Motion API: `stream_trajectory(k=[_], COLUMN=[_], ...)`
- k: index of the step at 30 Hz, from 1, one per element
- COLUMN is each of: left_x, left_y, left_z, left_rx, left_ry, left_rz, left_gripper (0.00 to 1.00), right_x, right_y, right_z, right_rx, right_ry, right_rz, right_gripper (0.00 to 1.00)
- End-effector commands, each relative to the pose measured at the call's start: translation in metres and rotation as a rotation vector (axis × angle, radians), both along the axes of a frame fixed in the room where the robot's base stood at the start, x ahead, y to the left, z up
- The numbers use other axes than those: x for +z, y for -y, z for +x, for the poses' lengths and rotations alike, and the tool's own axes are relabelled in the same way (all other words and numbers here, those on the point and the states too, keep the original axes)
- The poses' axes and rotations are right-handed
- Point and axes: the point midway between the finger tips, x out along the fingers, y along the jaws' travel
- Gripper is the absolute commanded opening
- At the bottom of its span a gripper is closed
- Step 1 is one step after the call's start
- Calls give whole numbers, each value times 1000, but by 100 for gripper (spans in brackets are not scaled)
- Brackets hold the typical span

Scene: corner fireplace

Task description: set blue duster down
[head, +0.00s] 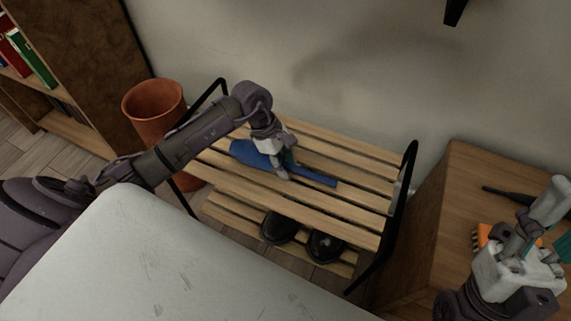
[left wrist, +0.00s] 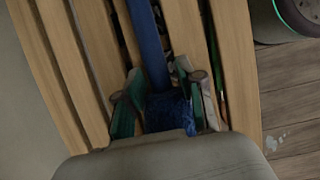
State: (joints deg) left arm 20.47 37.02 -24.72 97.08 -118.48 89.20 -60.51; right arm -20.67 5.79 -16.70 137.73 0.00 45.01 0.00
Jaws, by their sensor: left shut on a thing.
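The blue duster (head: 248,153) is at the top level of a slatted wooden rack (head: 355,205) with black metal ends. Its wide head points left and its thin handle points right. My left gripper (head: 280,168) is shut on the duster near its middle, from above. In the left wrist view the duster (left wrist: 152,45) runs between the two fingers (left wrist: 160,100), above the slats. I cannot tell whether it rests on the slats or hangs just over them. My right gripper (head: 525,235) is above the wooden cabinet at the right; its finger opening is unclear.
Dark shoes (head: 280,227) stand on the rack's lower shelf. A terracotta pot (head: 155,110) stands left of the rack, near a bookcase (head: 85,50). The wooden cabinet (head: 460,185) holds a dark object (head: 508,194) and an orange object (head: 483,236). The rack top's right part is clear.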

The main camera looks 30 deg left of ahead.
Motion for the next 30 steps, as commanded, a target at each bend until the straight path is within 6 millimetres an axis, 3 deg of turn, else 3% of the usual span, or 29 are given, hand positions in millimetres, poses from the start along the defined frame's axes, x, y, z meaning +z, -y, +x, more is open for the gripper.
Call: stream_trajectory(k=[8, 9, 13, 24, 30], left_x=[-1, 0, 0, 4, 28], left_y=[0, 0, 0, -1, -11], left_z=[0, 0, 0, 0, 0], left_rx=[0, 0, 0, 0, 0], left_ry=[1, 0, 0, 1, 3], left_rz=[0, 0, 0, 1, 2], left_gripper=[10, 45, 64, 64, 64], right_x=[-1, 0, 0, 2, -6], right_y=[0, 0, 0, 0, -7], right_z=[-1, -2, -1, 1, 31], right_rx=[0, 0, 0, 0, -10], right_ry=[8, 9, 8, -5, -181], right_rz=[2, 3, 2, -2, -57], right_gripper=[40, 40, 40, 40, 40])
